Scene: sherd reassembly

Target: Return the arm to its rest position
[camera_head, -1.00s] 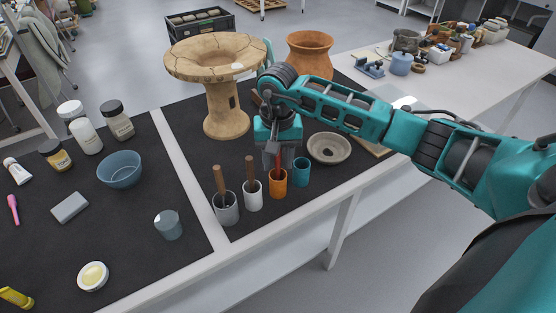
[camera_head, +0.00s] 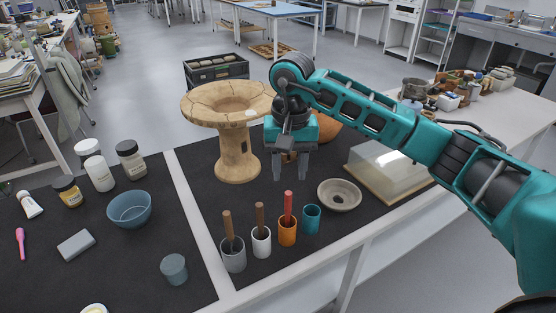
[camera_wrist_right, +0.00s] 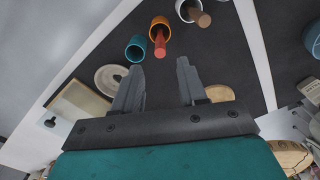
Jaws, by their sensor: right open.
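My right arm reaches in from the right in the head view. My right gripper (camera_head: 290,178) points down, open and empty, above the black mat behind the row of cups. Its two spread fingers also show in the right wrist view (camera_wrist_right: 160,66), with nothing between them. An orange cup (camera_head: 287,234) holds a red-handled tool (camera_head: 288,206), standing apart from the fingers. My left gripper is not in view.
A cracked tan pedestal bowl (camera_head: 236,150) stands just left of the gripper. A terracotta pot (camera_head: 328,134) is partly hidden behind it. A shallow grey bowl (camera_head: 339,195) and a clear-covered box (camera_head: 385,170) lie to the right. Grey, white and teal cups flank the orange one.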

